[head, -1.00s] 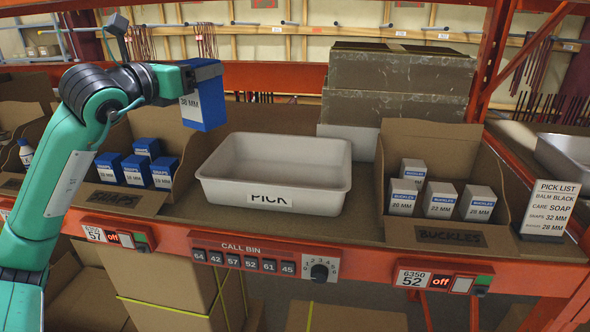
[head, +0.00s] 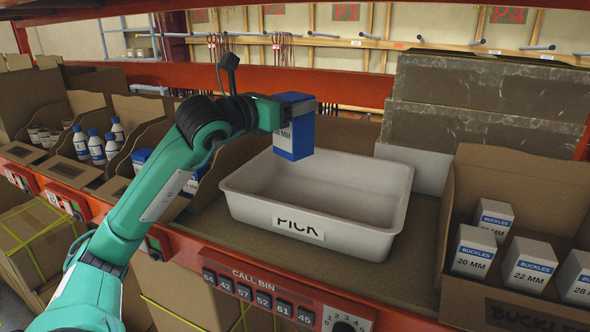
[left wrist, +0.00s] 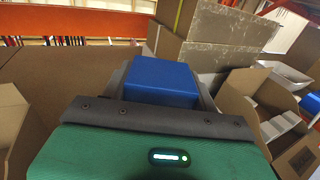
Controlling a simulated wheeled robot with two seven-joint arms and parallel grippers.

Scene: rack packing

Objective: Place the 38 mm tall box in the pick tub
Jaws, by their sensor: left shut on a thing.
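A blue box with a white label (head: 294,130) is held by my left gripper (head: 277,112). The label ends in "MM"; its number is partly hidden in this view. The box hangs above the back left part of the white pick tub (head: 390,225), clear of it. The tub looks empty and bears a "PICK" label on its front. My right gripper is not in view.
A cardboard bin (head: 505,308) with several white buckles boxes (head: 474,250) stands right of the tub. Left of it are bins with white bottles (head: 96,146) and blue boxes. Large grey cartons (head: 485,100) stand behind on the right.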

